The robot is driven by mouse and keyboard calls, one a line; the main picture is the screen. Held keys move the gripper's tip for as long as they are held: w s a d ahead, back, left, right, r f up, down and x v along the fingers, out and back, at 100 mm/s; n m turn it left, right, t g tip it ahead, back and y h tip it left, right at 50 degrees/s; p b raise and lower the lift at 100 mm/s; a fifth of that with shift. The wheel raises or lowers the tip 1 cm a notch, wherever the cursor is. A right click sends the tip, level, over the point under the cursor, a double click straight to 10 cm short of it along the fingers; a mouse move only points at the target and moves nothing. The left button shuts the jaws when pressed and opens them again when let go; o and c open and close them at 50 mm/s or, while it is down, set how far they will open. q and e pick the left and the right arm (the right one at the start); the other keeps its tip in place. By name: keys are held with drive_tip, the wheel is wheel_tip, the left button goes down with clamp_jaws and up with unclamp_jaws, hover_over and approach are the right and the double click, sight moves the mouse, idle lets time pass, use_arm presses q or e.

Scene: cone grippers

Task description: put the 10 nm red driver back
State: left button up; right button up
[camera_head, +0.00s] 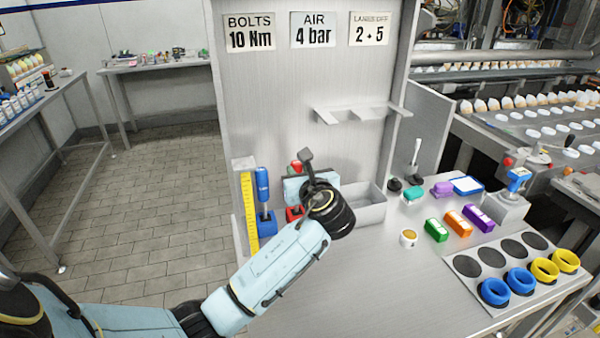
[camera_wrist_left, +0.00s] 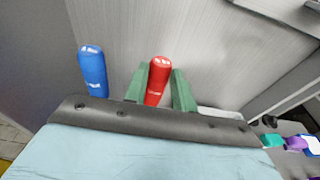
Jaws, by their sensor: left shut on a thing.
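The red driver (camera_wrist_left: 158,80) stands between the two green fingers of my left gripper (camera_wrist_left: 160,88) in the left wrist view, and the gripper is shut on it. In the head view a bit of the red driver (camera_head: 296,165) shows above my left wrist, and a red holder (camera_head: 293,214) shows below it. My wrist hides most of the driver, so I cannot tell whether its tip is in the holder. The blue driver (camera_head: 262,185) stands upright in a blue holder (camera_head: 266,222) to the left. It also shows in the left wrist view (camera_wrist_left: 92,72). My right gripper is not in view.
A yellow ruler strip (camera_head: 249,212) stands left of the blue driver. A grey open bin (camera_head: 368,208) is right of my wrist. Green, orange and purple blocks (camera_head: 459,223) and blue and yellow rings (camera_head: 519,281) lie farther right. The front of the bench (camera_head: 380,290) is clear.

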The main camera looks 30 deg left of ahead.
use_arm(q)
drive_tip(key=o, duration=1)
drive_tip(key=shift+f, duration=0.1)
drive_tip(key=shift+s, duration=0.1)
drive_tip(key=p+v, duration=0.1)
drive_tip(key=v, duration=1.1)
